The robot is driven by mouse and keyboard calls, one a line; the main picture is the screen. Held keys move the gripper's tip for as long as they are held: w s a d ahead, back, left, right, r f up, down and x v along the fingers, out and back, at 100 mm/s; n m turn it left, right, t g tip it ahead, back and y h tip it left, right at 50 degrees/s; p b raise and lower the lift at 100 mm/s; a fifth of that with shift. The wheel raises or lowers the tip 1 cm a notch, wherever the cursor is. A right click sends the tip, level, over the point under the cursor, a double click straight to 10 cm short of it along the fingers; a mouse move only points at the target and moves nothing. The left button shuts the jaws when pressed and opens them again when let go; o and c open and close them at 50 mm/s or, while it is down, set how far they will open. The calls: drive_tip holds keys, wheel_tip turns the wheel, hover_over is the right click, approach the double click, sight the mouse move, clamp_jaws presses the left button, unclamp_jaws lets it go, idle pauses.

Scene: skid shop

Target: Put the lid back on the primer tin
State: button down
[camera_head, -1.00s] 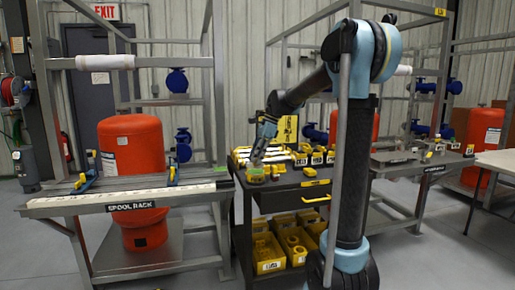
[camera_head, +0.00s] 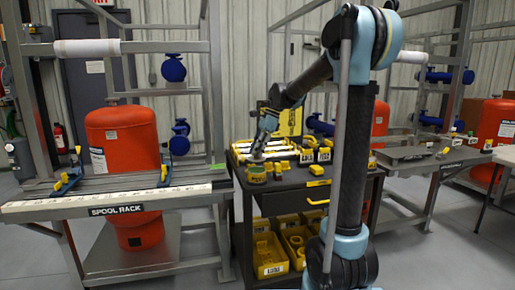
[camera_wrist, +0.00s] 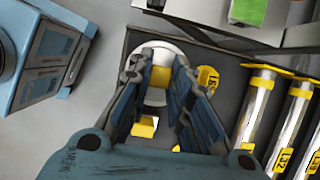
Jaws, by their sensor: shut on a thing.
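My gripper (camera_head: 257,157) points down at the left end of the dark cart top. In the wrist view its two blue fingers (camera_wrist: 165,85) stand on either side of a yellow block-like grip (camera_wrist: 161,77). This grip sits over a pale round disc (camera_wrist: 152,96), which looks like the lid, partly hidden by the fingers. In the head view a small olive-yellow tin (camera_head: 257,175) stands upright directly below the fingertips. I cannot tell whether the lid touches the tin's rim.
Yellow-ended cylinders (camera_wrist: 253,110) lie in a row behind the tin. A round yellow-labelled piece (camera_wrist: 208,80) and a small yellow block (camera_wrist: 144,127) are close to the fingers. The spool rack (camera_head: 115,209) stands to the left. Yellow bins (camera_head: 270,258) fill the shelf below.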

sight(258, 158)
drive_tip(key=shift+f, duration=2.15)
drive_tip(key=shift+s+f, duration=0.1)
drive_tip(key=shift+f, duration=0.05)
idle(1.0)
drive_tip(key=c, duration=1.4)
unclamp_jaws()
drive_tip(key=shift+o, duration=0.6)
drive_tip(key=o, duration=0.4)
drive_tip(key=shift+c, duration=0.2)
drive_tip(key=shift+r, duration=3.55)
drive_tip(key=shift+c, duration=0.4)
